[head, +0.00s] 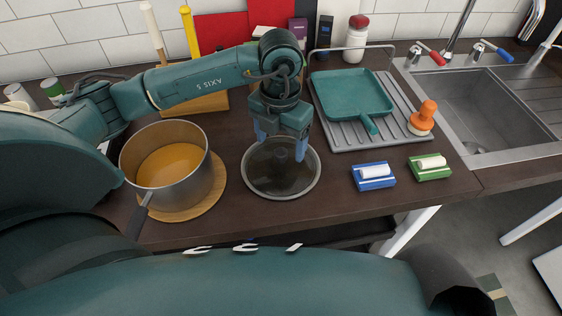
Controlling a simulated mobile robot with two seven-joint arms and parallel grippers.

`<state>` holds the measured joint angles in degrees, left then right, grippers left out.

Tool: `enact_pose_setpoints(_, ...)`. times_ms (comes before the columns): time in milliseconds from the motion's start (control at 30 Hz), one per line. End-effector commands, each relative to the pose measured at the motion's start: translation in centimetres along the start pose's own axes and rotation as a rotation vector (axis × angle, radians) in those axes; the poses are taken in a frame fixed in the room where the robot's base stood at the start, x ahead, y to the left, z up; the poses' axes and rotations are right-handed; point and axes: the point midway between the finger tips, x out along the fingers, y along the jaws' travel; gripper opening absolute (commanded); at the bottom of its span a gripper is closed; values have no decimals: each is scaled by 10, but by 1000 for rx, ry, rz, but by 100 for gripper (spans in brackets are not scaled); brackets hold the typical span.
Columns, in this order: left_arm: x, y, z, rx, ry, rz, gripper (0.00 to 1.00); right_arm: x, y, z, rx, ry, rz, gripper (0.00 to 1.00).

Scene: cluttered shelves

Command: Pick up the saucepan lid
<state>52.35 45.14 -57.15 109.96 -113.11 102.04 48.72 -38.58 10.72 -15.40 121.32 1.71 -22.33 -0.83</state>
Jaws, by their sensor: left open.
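The saucepan lid (263,181) lies on the dark countertop in the middle of the head view. It is round and dark glass with a pale metal rim and a dark knob in the centre. My left gripper (282,150) points down over the lid, its blue-tipped fingers apart on either side of the knob. It is open. I cannot tell whether the fingers touch the knob or the glass. My right gripper does not show.
A saucepan (196,187) of orange liquid stands on a round wooden board (214,205) left of the lid. A teal square pan (346,92) sits on a grey drainer (399,124). A sink (475,107) is beyond.

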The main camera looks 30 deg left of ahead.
Motion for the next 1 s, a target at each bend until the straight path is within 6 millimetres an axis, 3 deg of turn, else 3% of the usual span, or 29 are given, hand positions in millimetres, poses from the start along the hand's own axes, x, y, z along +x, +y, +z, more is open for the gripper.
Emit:
enact_pose_setpoints(233, 35, -2, -1, 0, 3, -1, 75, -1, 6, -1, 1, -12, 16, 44)
enact_pose_setpoints(533, 41, -2, -1, 1, 1, -1, 75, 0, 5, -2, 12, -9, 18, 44)
enact_pose_setpoints(1000, 41, -2, -1, 1, 2, -1, 37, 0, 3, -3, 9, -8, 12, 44)
